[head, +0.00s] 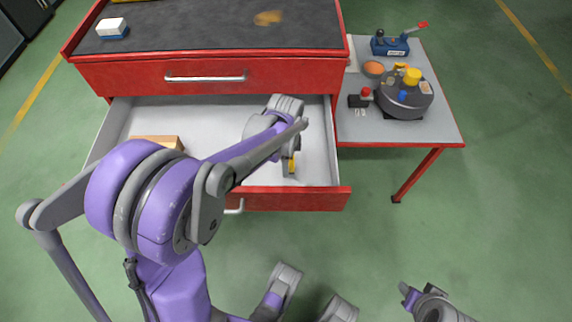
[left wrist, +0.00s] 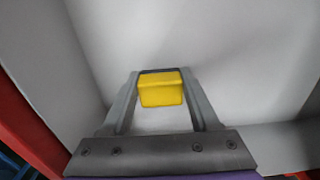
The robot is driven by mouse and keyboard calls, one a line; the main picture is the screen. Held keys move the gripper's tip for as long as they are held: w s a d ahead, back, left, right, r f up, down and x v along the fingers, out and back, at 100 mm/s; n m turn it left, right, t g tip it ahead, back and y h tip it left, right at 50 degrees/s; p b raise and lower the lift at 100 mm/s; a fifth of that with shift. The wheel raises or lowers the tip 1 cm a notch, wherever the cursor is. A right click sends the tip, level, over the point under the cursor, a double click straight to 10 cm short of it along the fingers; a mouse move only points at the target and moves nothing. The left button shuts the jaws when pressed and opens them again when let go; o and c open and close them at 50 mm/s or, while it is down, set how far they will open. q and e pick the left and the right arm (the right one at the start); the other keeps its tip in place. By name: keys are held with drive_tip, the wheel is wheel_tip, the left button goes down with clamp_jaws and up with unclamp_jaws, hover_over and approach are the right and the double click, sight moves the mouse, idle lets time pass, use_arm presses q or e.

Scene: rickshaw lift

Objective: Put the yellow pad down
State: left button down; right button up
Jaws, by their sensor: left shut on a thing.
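The yellow pad (left wrist: 161,90) is between the two fingers of my left gripper (left wrist: 160,84) in the left wrist view. The gripper is shut on it. A dark strip shows along the pad's far edge. In the head view a bit of the yellow pad (head: 291,166) shows at the tip of my left gripper (head: 290,164), inside the open drawer (head: 316,165), in its right part. My arm hides much of the drawer. Whether the pad touches the drawer floor I cannot tell.
A light-brown block (head: 158,141) lies in the drawer's left part, partly behind my arm. The red cabinet's dark top (head: 200,28) holds a white-and-blue block (head: 112,28). A side table (head: 427,133) at right carries a round grey device (head: 403,98) and a blue lever tool (head: 390,45).

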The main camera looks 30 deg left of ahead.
use_arm(q)
drive_tip(key=shift+f, duration=0.9)
drive_tip(key=shift+r, duration=0.1)
